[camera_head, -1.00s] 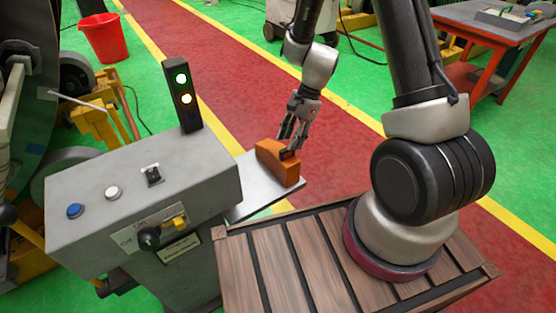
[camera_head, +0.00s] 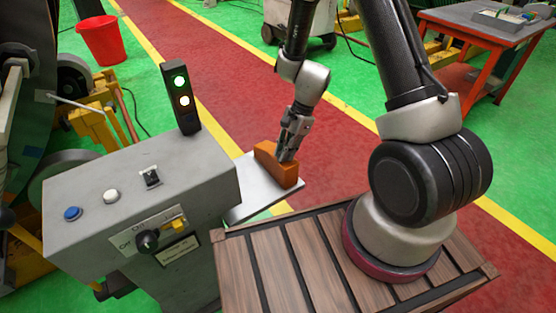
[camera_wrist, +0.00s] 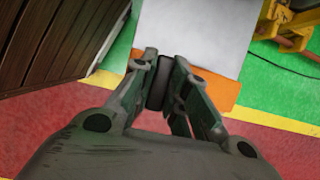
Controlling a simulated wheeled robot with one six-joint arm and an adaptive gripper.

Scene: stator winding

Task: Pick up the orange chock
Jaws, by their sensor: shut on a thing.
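The orange chock (camera_head: 274,165) is a wedge-like block on the pale metal shelf (camera_head: 245,200) beside the grey control cabinet. My gripper (camera_head: 286,157) reaches down onto the chock's right part and is shut on it. In the wrist view, the gripper's fingers (camera_wrist: 162,88) close around a dark part between them. Orange of the chock (camera_wrist: 222,92) shows beside and behind the fingers, with the pale shelf (camera_wrist: 195,35) beyond. The fingers hide part of the chock. The chock appears to rest on the shelf; I cannot tell of any gap beneath it.
The control cabinet (camera_head: 140,195) with a lit signal post (camera_head: 181,98) stands left of the shelf. My wooden-slatted deck lies in front. A red bucket (camera_head: 104,40) stands at the back left and a red-framed table (camera_head: 490,32) at the back right. The red walkway (camera_head: 225,75) behind is clear.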

